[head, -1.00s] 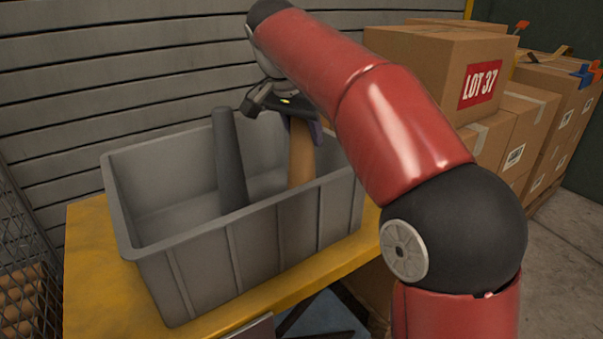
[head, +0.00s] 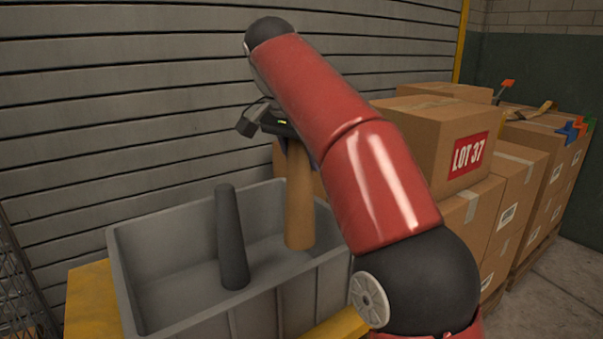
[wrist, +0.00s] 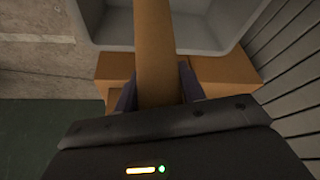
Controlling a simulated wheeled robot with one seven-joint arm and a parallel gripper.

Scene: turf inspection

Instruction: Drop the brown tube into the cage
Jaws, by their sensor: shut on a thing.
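The brown tube (head: 299,205) hangs upright in my gripper (head: 286,148), which is shut on its upper part. The tube's lower end shows against the inside of the grey bin (head: 180,311); I cannot tell how far above the bin's floor it is. In the wrist view the tube (wrist: 155,45) runs between the two dark fingers (wrist: 157,88), with the bin's pale rim beyond. The wire cage (head: 22,285) shows only as a dark mesh strip at the left edge, mostly out of view.
A dark grey tube (head: 231,240) stands in the bin, left of the brown one. The bin sits on a yellow table (head: 92,300). Stacked cardboard boxes (head: 425,135) fill the right side. A slatted wall (head: 120,100) stands close behind.

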